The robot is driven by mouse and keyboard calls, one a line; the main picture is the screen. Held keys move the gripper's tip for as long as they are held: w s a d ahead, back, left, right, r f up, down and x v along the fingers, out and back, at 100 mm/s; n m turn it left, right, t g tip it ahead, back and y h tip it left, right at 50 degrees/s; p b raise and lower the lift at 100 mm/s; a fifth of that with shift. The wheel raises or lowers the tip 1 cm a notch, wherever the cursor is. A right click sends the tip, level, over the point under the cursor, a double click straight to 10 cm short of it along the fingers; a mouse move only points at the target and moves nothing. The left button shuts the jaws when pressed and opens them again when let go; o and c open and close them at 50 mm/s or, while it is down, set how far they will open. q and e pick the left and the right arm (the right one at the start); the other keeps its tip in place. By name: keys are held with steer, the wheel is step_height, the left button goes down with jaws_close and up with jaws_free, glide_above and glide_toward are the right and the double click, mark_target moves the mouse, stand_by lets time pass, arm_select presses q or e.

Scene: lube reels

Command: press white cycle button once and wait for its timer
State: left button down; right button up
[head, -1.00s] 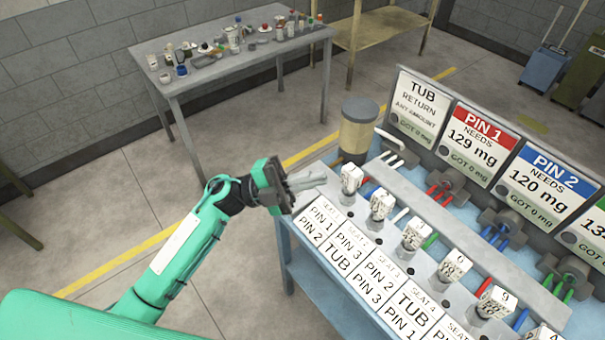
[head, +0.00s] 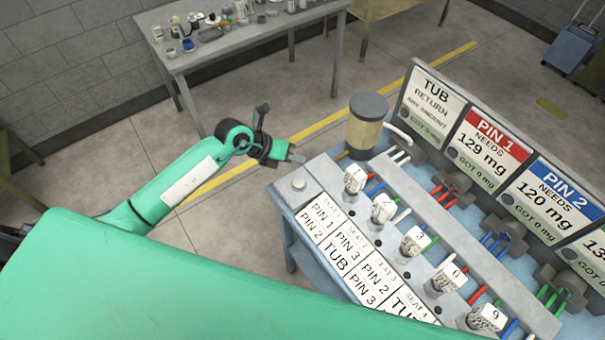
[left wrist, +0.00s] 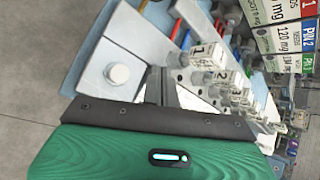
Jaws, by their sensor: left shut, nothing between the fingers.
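The white cycle button (head: 298,184) is a small round knob on a pale square plate at the near-left corner of the bench. It also shows in the left wrist view (left wrist: 117,73), left of the fingers. My left gripper (head: 294,157) is shut and empty, just beyond the button in the head view and apart from it in the picture. In the left wrist view its dark fingers (left wrist: 158,86) are together beside the button's plate. I cannot tell the fingers' exact height above the bench. No timer reading can be made out. My right gripper is not in view.
Numbered white dials (head: 384,208) stand in a row along the bench behind seat labels (head: 338,262). A tan canister (head: 367,125) stands at the far-left corner. Signs for tub (head: 432,100) and pins rise at the back. A cluttered table (head: 245,38) stands behind.

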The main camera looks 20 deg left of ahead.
arm_select(q)
steer(key=shift+a, duration=0.1)
stand_by(0.3)
steer(key=b, duration=0.6)
glide_above(295, 183)
step_height(295, 183, down, 8)
steer(key=shift+f, duration=0.45)
stand_by(1.5)
steer(key=shift+f+b, duration=0.4)
steer(key=shift+b, duration=0.05)
